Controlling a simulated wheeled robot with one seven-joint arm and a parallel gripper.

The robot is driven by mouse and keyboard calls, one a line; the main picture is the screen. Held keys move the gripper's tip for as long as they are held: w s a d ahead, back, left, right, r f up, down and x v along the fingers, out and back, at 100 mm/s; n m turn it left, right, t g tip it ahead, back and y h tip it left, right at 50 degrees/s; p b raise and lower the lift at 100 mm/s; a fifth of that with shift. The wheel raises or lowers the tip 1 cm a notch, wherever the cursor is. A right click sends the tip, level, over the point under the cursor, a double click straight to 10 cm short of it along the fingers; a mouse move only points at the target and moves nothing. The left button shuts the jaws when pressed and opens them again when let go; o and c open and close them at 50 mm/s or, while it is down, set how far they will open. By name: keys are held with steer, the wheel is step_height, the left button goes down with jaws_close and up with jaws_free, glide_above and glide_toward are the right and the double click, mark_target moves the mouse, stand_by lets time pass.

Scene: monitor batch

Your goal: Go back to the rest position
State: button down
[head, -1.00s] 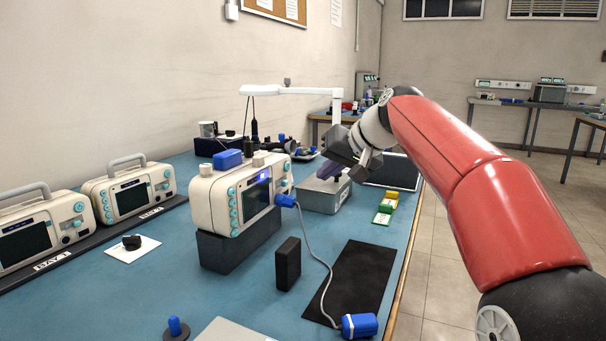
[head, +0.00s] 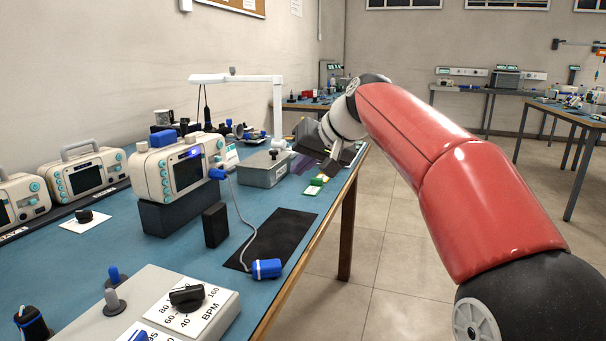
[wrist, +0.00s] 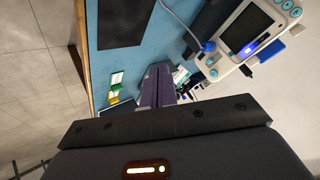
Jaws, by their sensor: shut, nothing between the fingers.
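My gripper (head: 303,165) is raised near the right edge of the blue bench in the head view, in front of my red arm. Its purple fingers point down and left and are partly hidden by the dark gripper body. In the wrist view the fingers (wrist: 157,84) lie together, shut, with nothing held. The grey box (head: 263,170) on the bench is just left of the gripper in the head view. The gripper looks apart from it.
A cream monitor (head: 180,168) with a lit blue indicator stands on a dark block. A cable runs to a blue plug (head: 267,268) by the black mat (head: 272,237). A BPM dial panel (head: 187,303) is in front.

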steer(key=s+d+f+h, duration=0.2)
steer(key=s+d+f, duration=0.3)
steer(key=s, duration=0.5)
steer(key=s+d+f+m+h, duration=0.1)
steer(key=s+d+f, duration=0.4)
steer(key=s+f, duration=0.5)
steer(key=s+d+f+m+h, duration=0.1)
steer(key=s+d+f+h, duration=0.2)
steer(key=s, duration=0.9)
step_height(320, 180, down, 5)
steer(key=d, duration=0.2)
steer(key=shift+d+r+g+h, duration=0.15)
steer(key=shift+d+g+h, duration=0.15)
steer(key=shift+g, duration=0.1)
